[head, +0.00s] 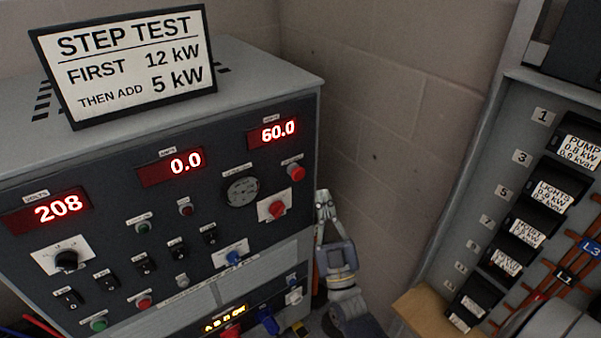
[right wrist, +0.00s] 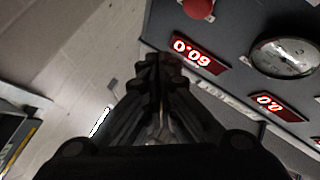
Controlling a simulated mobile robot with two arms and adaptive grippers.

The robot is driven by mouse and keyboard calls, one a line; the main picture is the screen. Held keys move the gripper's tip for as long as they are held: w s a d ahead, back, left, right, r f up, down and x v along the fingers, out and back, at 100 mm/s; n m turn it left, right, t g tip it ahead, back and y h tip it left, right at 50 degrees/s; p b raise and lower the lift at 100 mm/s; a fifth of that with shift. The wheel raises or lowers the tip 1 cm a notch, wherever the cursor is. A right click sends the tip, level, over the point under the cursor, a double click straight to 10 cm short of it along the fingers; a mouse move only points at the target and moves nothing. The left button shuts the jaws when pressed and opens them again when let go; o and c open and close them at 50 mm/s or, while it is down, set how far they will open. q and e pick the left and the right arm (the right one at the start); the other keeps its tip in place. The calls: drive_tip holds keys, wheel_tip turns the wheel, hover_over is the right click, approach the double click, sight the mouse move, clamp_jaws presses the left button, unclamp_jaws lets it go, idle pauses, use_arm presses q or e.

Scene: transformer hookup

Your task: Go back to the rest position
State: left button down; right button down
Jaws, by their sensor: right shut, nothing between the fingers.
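My right gripper (head: 323,198) stands just right of the grey control cabinet's right edge in the head view, in front of the corner of the block wall. Its fingers point up in that picture, and my forearm comes up from the bottom. In the right wrist view the dark fingers (right wrist: 160,72) are together with nothing between them. They look apart from the cabinet face, whose 60.0 display shows beyond them. My left gripper is not in view.
The control cabinet (head: 115,205) fills the left, with red displays reading 208, 0.0 and 60.0, plus knobs and buttons. A step test sign (head: 130,62) stands on top. A breaker panel (head: 545,150) is at right. Bare wall (head: 400,120) lies between.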

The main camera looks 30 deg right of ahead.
drive_tip(key=shift+s, duration=0.1)
idle(0.4)
drive_tip(key=w+a+f+n+g+y, duration=0.1)
drive_tip(key=a+f+g+y, duration=0.15)
drive_tip(key=f, duration=0.65)
drive_tip(key=w+a+f+n+g+y, duration=0.1)
drive_tip(key=w+f+g+y, duration=0.15)
drive_tip(key=f, duration=0.75)
drive_tip(key=s+a+f+g+y, duration=0.15)
drive_tip(key=s+f+g, duration=0.3)
drive_tip(key=f, duration=0.75)
drive_tip(key=s+a+f+g, duration=0.3)
drive_tip(key=s+f+g, duration=0.15)
drive_tip(key=f, duration=0.75)
drive_tip(key=s+a+f+g, duration=0.1)
drive_tip(key=s+f+g, duration=0.3)
drive_tip(key=s+f, duration=1)
drive_tip(key=s+f+g, duration=0.3)
drive_tip(key=s, duration=0.7)
drive_tip(key=s+f+g, duration=0.3)
drive_tip(key=s, duration=0.8)
drive_tip(key=shift+s+d+f+m+g, duration=0.25)
drive_tip(key=shift+d+m+g, duration=0.15)
drive_tip(key=shift+w, duration=0.1)
